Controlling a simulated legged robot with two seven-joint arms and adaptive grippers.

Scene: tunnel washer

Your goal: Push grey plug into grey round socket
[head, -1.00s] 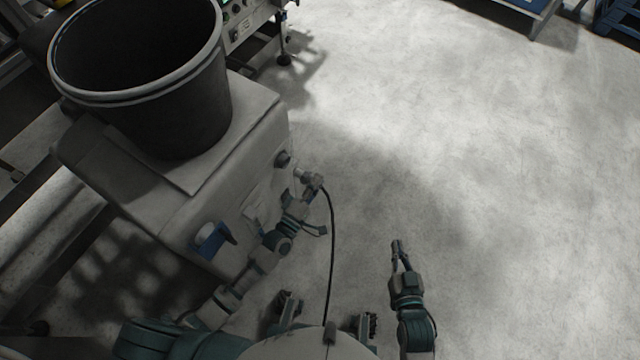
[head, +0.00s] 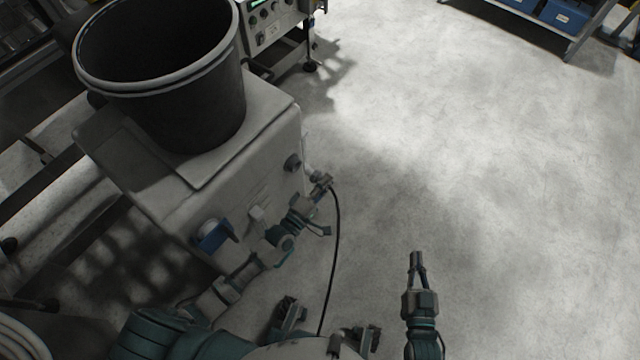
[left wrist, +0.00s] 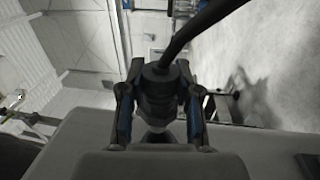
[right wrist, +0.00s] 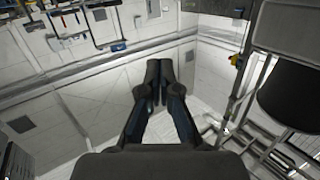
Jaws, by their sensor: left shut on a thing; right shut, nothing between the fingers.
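The grey plug (left wrist: 160,85), with a black cable from its back, is between the fingers of my left gripper (left wrist: 160,105) in the left wrist view. In the head view, my left gripper (head: 319,190) is shut on the plug (head: 324,180), beside the right end of the pale machine housing. A dark grey round fitting (head: 292,162), apparently the grey round socket, sits on the housing side, up and left of the plug. The plug appears apart from it. My right gripper (head: 416,257) is shut and empty over open floor; it also shows in the right wrist view (right wrist: 158,75).
A large black bin (head: 200,110) stands on the housing (head: 270,120). A blue-framed fitting (head: 212,236) and a small pale box (head: 257,214) are on the same side panel. The cable (head: 337,240) hangs down toward my body. Floor on the right is clear.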

